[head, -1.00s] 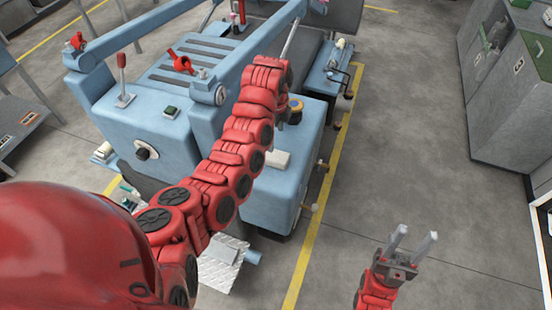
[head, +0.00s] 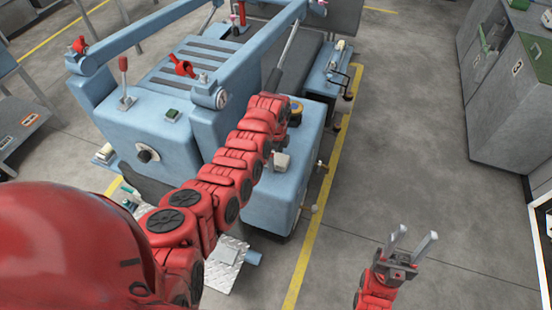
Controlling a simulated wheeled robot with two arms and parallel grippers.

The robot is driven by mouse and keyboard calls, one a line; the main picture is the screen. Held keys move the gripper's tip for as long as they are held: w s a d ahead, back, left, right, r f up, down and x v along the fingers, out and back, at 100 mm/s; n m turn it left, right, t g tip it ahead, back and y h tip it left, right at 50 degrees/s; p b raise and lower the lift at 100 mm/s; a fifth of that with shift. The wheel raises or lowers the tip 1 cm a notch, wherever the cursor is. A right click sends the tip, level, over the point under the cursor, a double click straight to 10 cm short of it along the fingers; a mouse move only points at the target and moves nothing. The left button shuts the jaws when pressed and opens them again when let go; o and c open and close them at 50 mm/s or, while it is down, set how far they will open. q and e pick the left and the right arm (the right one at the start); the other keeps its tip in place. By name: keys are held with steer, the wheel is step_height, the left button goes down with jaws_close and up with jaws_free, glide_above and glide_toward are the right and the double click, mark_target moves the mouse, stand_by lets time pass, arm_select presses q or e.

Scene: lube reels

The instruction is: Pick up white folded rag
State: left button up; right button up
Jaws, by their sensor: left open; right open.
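A small whitish block-like bundle, probably the white folded rag (head: 282,163), lies on top of the blue cabinet at the machine's near right corner. My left arm reaches across from the lower left toward it. My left gripper (head: 279,150) is at the arm's far end, close to the rag, and mostly hidden by the red arm links. I cannot tell whether it touches the rag. My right gripper (head: 411,243) is at the lower right over bare floor, its two pale fingers apart and empty.
The blue machine (head: 153,135) with rails and levers fills the left and middle. A yellow and dark round item (head: 296,113) sits on the cabinet behind the rag. A metal tread plate (head: 226,264) is below the arm. Grey cabinets (head: 510,110) stand at right; the floor between is clear.

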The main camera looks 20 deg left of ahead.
arm_select(q)
steer(key=shift+f, duration=0.15)
steer(key=shift+c, duration=0.3)
steer(key=c, duration=1.2)
steer(key=shift+c, duration=0.2)
